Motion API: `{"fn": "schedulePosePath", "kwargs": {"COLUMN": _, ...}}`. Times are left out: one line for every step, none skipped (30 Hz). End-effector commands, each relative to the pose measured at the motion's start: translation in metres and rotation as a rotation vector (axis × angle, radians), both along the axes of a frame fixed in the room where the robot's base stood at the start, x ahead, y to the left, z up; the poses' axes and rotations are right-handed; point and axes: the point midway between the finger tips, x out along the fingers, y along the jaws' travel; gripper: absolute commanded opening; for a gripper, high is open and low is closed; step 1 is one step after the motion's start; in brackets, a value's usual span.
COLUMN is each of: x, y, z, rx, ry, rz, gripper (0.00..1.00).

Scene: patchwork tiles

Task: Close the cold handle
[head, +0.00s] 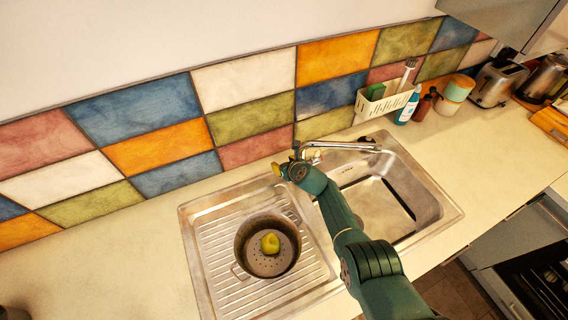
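The metal faucet (340,146) stands at the back edge of the sink, its spout reaching right over the basin. Its handles are small and close to my wrist, and I cannot tell which is the cold one or how far it is turned. My gripper (279,169) is at the left of the faucet base, by the tiled wall. My green wrist hides part of the faucet base. The fingers are too small and hidden to tell whether they are open or shut, or whether they touch a handle. No water stream is visible.
A dark pot (240,241) with a yellow-green item (270,243) inside stands on the drainboard (205,262), left of my arm. The sink basin (395,212) is to the right. A white caddy (378,106), a blue bottle (407,108) and a toaster (498,84) stand farther right.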

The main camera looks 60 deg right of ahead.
Motion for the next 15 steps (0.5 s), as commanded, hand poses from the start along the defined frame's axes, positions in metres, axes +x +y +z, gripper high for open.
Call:
{"fn": "schedulePosePath", "kwargs": {"x": 0.000, "y": 0.000, "z": 0.000, "rx": -0.001, "ry": -0.001, "rz": 0.000, "gripper": 0.54}}
{"fn": "schedulePosePath", "kwargs": {"x": 0.000, "y": 0.000, "z": 0.000, "rx": -0.001, "ry": -0.001, "rz": 0.000, "gripper": 0.54}}
{"fn": "schedulePosePath", "kwargs": {"x": 0.000, "y": 0.000, "z": 0.001, "rx": 0.000, "ry": -0.002, "rz": 0.000, "gripper": 0.54}}
{"fn": "schedulePosePath", "kwargs": {"x": -0.001, "y": 0.001, "z": 0.001, "rx": -0.001, "ry": -0.002, "rz": 0.001, "gripper": 0.54}}
{"fn": "schedulePosePath", "kwargs": {"x": -0.001, "y": 0.001, "z": 0.001, "rx": -0.001, "ry": -0.002, "rz": 0.002, "gripper": 0.54}}
{"fn": "schedulePosePath", "kwargs": {"x": -0.002, "y": 0.002, "z": 0.002, "rx": 0.000, "ry": -0.004, "rz": 0.002, "gripper": 0.54}}
{"fn": "schedulePosePath", "kwargs": {"x": -0.002, "y": 0.003, "z": 0.003, "rx": -0.002, "ry": -0.003, "rz": 0.004, "gripper": 0.54}}
{"fn": "schedulePosePath", "kwargs": {"x": -0.003, "y": 0.004, "z": 0.004, "rx": -0.001, "ry": -0.004, "rz": 0.004, "gripper": 0.54}}
{"fn": "schedulePosePath", "kwargs": {"x": -0.005, "y": 0.005, "z": 0.005, "rx": -0.002, "ry": -0.003, "rz": 0.002, "gripper": 0.54}}
{"fn": "schedulePosePath", "kwargs": {"x": -0.007, "y": 0.006, "z": 0.006, "rx": -0.003, "ry": -0.001, "rz": 0.001, "gripper": 0.54}}
{"fn": "schedulePosePath", "kwargs": {"x": -0.009, "y": 0.007, "z": 0.007, "rx": -0.002, "ry": 0.002, "rz": 0.000, "gripper": 0.54}}
{"fn": "schedulePosePath", "kwargs": {"x": -0.013, "y": 0.010, "z": 0.005, "rx": 0.001, "ry": 0.000, "rz": -0.001, "gripper": 0.54}}
{"fn": "schedulePosePath", "kwargs": {"x": -0.016, "y": 0.012, "z": 0.005, "rx": 0.000, "ry": 0.000, "rz": 0.000, "gripper": 0.54}}
{"fn": "schedulePosePath", "kwargs": {"x": -0.019, "y": 0.014, "z": 0.005, "rx": 0.000, "ry": 0.000, "rz": 0.000, "gripper": 0.54}}
{"fn": "schedulePosePath", "kwargs": {"x": -0.022, "y": 0.017, "z": 0.005, "rx": 0.001, "ry": 0.000, "rz": -0.001, "gripper": 0.54}}
